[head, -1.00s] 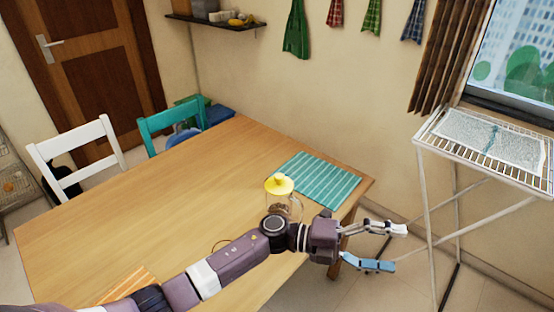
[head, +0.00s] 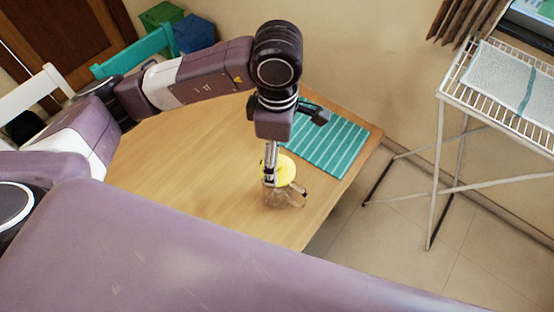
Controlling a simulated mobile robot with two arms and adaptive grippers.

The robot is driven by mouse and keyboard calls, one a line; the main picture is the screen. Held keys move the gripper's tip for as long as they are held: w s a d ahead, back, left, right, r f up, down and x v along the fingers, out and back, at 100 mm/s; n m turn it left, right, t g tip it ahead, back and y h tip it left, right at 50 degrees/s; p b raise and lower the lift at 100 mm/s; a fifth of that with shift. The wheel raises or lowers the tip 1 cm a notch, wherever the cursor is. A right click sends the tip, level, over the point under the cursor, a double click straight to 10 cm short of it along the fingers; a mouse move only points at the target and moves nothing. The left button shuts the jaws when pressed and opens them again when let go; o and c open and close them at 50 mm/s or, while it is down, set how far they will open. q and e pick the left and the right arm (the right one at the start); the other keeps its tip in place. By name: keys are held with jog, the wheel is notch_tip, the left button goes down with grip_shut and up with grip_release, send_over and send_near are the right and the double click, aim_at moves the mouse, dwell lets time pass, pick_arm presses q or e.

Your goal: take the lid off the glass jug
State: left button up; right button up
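The glass jug (head: 283,198) stands on the wooden table near its front right edge, its handle at the right. Its yellow lid (head: 287,172) is on top. My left gripper (head: 270,182) points straight down at the jug. Its fingers are in front of the left part of the lid and hide some of it. They look close together from this side, so I cannot tell whether they are open, shut or touching the lid. My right gripper is not in view.
A teal striped mat (head: 335,147) lies behind the jug at the table's right end. A white drying rack (head: 490,95) stands on the floor at the right. White (head: 35,95) and teal (head: 135,50) chairs stand at the far left.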

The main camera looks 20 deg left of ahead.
aim_at(279, 162)
pick_arm(q)
jog(key=f+p, duration=0.1)
jog(key=f, duration=0.2)
jog(key=shift+w+d+f+p, duration=0.1)
jog(key=shift+w+f+p, duration=0.1)
jog(key=shift+f+p, duration=0.2)
jog(key=shift+f, duration=0.6)
jog(key=c, duration=2)
grip_shut()
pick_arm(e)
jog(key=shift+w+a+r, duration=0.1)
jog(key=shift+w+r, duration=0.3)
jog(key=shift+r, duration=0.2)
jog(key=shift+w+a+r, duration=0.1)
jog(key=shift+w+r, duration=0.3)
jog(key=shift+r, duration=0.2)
